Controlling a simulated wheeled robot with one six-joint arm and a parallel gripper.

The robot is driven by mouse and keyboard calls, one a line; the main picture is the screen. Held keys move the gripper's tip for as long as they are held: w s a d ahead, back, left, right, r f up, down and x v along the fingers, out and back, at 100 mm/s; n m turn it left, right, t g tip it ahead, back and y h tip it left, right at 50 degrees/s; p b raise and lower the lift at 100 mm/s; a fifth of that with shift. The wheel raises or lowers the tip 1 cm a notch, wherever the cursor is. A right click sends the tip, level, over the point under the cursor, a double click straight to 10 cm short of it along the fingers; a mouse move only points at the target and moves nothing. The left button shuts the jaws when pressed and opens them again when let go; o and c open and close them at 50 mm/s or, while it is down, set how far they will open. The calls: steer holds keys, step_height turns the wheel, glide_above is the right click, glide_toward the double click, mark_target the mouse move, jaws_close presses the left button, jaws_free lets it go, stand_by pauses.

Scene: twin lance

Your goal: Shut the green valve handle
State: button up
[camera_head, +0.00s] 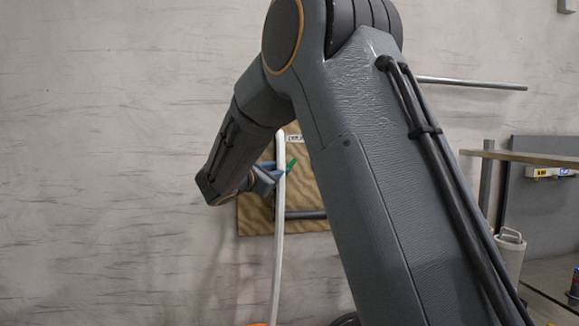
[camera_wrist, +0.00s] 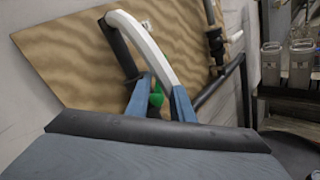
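The green valve handle (camera_wrist: 156,98) shows in the wrist view between the two blue fingers of my gripper (camera_wrist: 161,88), close beside the left finger. The fingers stand apart, with a gap right of the handle. Whether the left finger touches it I cannot tell. In the head view a small part of the green handle (camera_head: 291,165) shows just right of a white hose, and my gripper (camera_head: 277,174) is beside it, partly hidden by the hose. The valve body is not clearly visible.
A white curved hose (camera_wrist: 146,42) runs close by my fingers in front of a wooden board (camera_wrist: 70,60). Dark pipes (camera_wrist: 216,45) run at right. A shelf (camera_head: 525,157) and a pale canister (camera_head: 511,252) stand at right in the head view. The wall at left is clear.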

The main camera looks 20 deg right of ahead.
steer(key=p+x, duration=0.2)
steer(key=x, duration=0.4)
steer(key=shift+w+d, duration=0.2)
steer(key=shift+d, duration=0.15)
steer(key=shift+c, duration=0.5)
jaws_close()
steer(key=shift+f, duration=0.1)
